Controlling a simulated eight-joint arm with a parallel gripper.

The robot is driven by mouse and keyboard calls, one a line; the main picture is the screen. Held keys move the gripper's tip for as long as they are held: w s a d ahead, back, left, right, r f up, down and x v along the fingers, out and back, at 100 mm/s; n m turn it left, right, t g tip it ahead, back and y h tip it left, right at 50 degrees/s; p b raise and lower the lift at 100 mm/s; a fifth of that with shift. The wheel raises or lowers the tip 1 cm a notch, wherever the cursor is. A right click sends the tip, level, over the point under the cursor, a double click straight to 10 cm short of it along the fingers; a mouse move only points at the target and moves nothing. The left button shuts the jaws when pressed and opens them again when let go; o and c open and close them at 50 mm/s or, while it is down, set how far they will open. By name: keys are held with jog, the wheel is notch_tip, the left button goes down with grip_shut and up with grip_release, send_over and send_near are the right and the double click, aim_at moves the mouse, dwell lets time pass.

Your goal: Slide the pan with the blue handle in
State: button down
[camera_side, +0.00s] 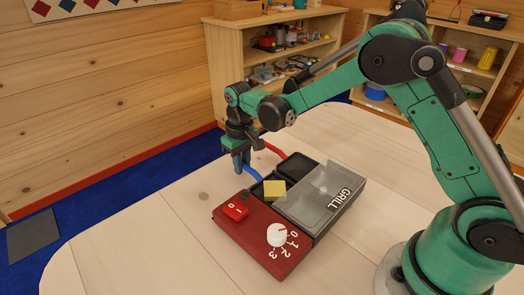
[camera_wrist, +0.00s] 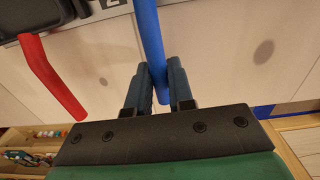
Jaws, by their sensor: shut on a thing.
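The blue handle (camera_side: 253,172) runs from my gripper (camera_side: 239,165) toward a small black pan (camera_side: 257,188) at the grill's edge. My gripper is shut on this blue handle; in the wrist view the handle (camera_wrist: 149,35) passes between my two fingers (camera_wrist: 158,88). A yellow block (camera_side: 274,189) sits at that pan, hiding part of it. The pan sticks out of the grill (camera_side: 318,190), beside the red control box; I cannot tell how far in it reaches.
A second black pan (camera_side: 296,166) with a red handle (camera_side: 273,149) sits just beside; its handle also shows in the wrist view (camera_wrist: 50,75). The red control box (camera_side: 262,240) has a white knob (camera_side: 277,235) and a red switch (camera_side: 235,211). The pale table is clear at left.

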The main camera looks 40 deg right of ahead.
aim_at(259, 176)
jog(key=shift+s+d, duration=0.15)
jog(key=shift+s, duration=2.55)
jog(key=c, duration=0.8)
grip_release()
jog(key=shift+r, duration=3)
